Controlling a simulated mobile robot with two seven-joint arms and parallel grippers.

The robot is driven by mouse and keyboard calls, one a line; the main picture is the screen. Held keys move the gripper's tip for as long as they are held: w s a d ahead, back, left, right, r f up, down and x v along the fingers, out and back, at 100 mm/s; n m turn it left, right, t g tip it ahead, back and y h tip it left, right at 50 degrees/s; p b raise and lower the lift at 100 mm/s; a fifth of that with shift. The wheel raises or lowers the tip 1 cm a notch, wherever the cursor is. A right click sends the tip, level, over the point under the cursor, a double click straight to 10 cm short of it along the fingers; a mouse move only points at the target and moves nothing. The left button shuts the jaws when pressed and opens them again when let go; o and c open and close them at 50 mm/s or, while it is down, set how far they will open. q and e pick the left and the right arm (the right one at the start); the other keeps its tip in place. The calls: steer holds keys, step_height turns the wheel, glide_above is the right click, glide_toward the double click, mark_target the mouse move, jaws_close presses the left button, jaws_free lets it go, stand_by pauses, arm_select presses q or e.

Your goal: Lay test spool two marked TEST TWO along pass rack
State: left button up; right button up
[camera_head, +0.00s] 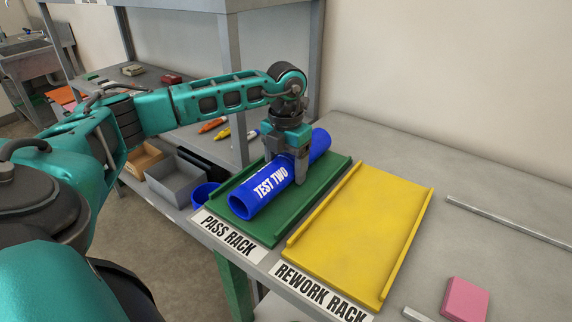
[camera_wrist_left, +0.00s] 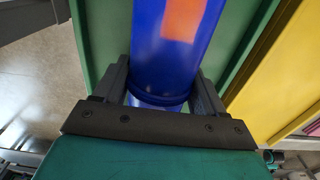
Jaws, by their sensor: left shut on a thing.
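The blue test spool marked TEST TWO (camera_head: 262,191) lies lengthwise along the green pass rack (camera_head: 293,210), between its side rails. My left gripper (camera_head: 300,172) is above the rack with its fingers on either side of the spool, shut on it near its middle. In the left wrist view the spool (camera_wrist_left: 175,70) runs between the two fingers, with an orange patch on its surface. The green rack (camera_wrist_left: 105,30) shows beside it. I cannot tell whether the spool's underside touches the rack. My right gripper is not in view.
The yellow rework rack (camera_head: 360,232) is empty, right of the pass rack. A pink block (camera_head: 464,299) and a metal bar (camera_head: 510,222) lie on the grey bench to the right. A grey bin (camera_head: 176,184) and a blue cup-like object (camera_head: 203,194) stand left of the rack.

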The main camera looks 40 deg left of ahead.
arm_select(q)
steer(key=o, duration=1.4)
step_height(320, 180, up, 12)
steer(key=shift+f+p, duration=0.2)
steer(key=shift+p, duration=0.25)
steer(key=shift+r, duration=0.65)
